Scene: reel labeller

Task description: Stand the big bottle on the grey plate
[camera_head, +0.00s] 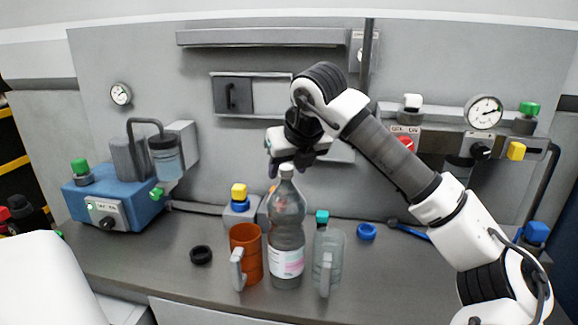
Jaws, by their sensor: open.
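The big bottle (287,222) is clear and dark-tinted with a pale label and a light cap. It stands upright on the worktop between an orange mug (250,262) and a clear jug (331,262). My gripper (279,172) is open, pointing down at the bottle's top, with its fingers close to the cap. I cannot tell whether the fingers touch the cap. I cannot clearly make out a separate grey plate on the grey worktop.
A black ring (201,255) lies left of the mug, and a blue ring (366,231) right of the jug. A blue machine (118,200) stands at the left. The wall panel with gauges rises behind. The worktop (400,280) is fairly clear at the right front.

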